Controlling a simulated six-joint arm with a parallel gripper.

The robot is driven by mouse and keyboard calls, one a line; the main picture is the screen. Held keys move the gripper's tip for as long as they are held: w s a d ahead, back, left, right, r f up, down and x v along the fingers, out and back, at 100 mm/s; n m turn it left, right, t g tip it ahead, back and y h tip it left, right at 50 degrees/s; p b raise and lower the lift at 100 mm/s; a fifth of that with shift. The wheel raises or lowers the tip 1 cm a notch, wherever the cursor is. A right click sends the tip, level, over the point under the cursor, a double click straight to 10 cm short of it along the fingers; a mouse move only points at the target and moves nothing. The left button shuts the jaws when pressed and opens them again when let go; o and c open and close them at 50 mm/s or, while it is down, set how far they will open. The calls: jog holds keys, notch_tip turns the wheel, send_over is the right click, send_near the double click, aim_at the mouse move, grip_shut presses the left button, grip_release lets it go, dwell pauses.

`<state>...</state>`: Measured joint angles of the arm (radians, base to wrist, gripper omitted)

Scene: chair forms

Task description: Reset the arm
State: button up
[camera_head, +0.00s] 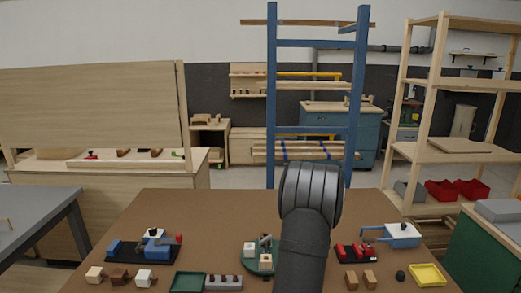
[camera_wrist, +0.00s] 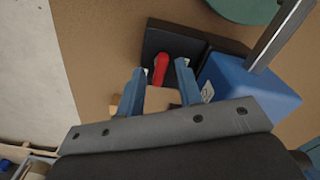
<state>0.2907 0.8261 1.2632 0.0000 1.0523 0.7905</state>
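My gripper (camera_wrist: 161,68) shows in the wrist view with its two blue fingers apart and nothing clearly held between the tips. A red part (camera_wrist: 161,70) on a black base (camera_wrist: 156,38) is seen just past the tips; the distance between cannot be told. A tan block (camera_wrist: 161,98) shows between the fingers nearer the palm, apparently beneath them. In the head view my arm rises in front of the brown table (camera_head: 190,212), and my gripper cannot be made out.
A blue box (camera_wrist: 245,92) with a metal rod is close right of the fingers. The table holds a blue vise-like device (camera_head: 157,247), a green round base (camera_head: 250,262), a blue-and-white box (camera_head: 402,235), a yellow tray (camera_head: 427,275) and small blocks. A blue rack (camera_head: 271,110) stands behind.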

jog(key=n, duration=0.8)
dwell(0.4)
dwell(0.4)
